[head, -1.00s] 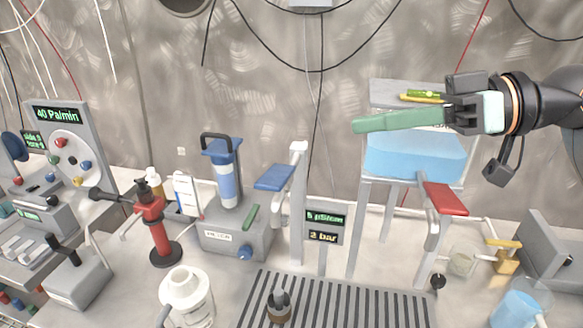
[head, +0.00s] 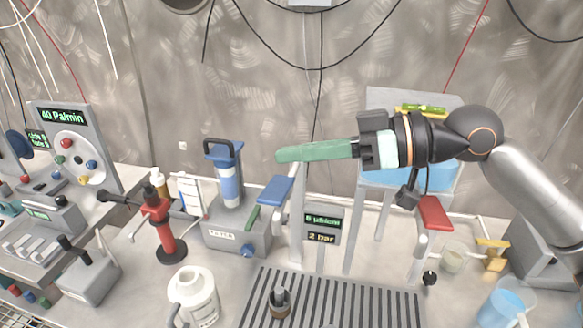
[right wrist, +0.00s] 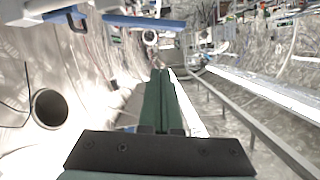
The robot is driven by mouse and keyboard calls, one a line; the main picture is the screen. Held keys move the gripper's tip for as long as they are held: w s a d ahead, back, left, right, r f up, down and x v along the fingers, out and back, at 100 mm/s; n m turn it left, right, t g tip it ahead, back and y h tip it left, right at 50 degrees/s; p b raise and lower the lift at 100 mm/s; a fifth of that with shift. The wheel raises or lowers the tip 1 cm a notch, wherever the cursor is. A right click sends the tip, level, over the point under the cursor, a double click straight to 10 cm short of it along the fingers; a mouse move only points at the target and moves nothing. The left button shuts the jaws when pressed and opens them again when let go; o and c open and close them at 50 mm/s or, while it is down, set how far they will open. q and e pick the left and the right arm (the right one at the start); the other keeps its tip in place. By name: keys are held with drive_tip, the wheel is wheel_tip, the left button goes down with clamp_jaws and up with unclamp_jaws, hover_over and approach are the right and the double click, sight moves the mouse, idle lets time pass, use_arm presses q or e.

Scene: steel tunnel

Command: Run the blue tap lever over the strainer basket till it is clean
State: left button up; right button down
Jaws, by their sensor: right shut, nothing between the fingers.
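The blue tap lever (head: 275,190) sticks out to the left from a grey post behind the drain grate in the head view. A blue bar, likely this lever, crosses the top of the right wrist view (right wrist: 145,21). My left gripper is not in view.
A red lever (head: 434,212) stands right of a small display (head: 322,228). A white jug (head: 194,296) is left of the grate. A grey pump unit with a blue cylinder (head: 228,182) and a red-and-black tool (head: 158,225) stand further left. A blue cup (head: 500,305) is at the right front.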

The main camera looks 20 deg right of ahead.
sight(275, 195)
use_arm(q)
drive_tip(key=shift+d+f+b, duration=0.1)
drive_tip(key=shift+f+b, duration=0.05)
drive_tip(key=shift+b, duration=0.25)
use_arm(e)
drive_tip(key=f, duration=0.2)
drive_tip(key=a+f, duration=0.1)
drive_tip(key=f, duration=0.1)
drive_tip(key=shift+s, duration=0.25)
drive_tip(key=shift+s+a+f+n+b, duration=0.2)
drive_tip(key=shift+f+n+b, duration=0.3)
drive_tip(key=shift+f, duration=0.1)
drive_tip(key=shift+s+a+f, duration=0.1)
drive_tip(key=shift+s+a, duration=0.1)
drive_tip(key=shift+s, duration=0.1)
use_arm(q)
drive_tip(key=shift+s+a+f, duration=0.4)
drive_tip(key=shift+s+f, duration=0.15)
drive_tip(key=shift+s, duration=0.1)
use_arm(e)
drive_tip(key=shift+w+d, duration=0.1)
drive_tip(key=shift+w, duration=0.05)
idle(0.3)
idle(0.9)
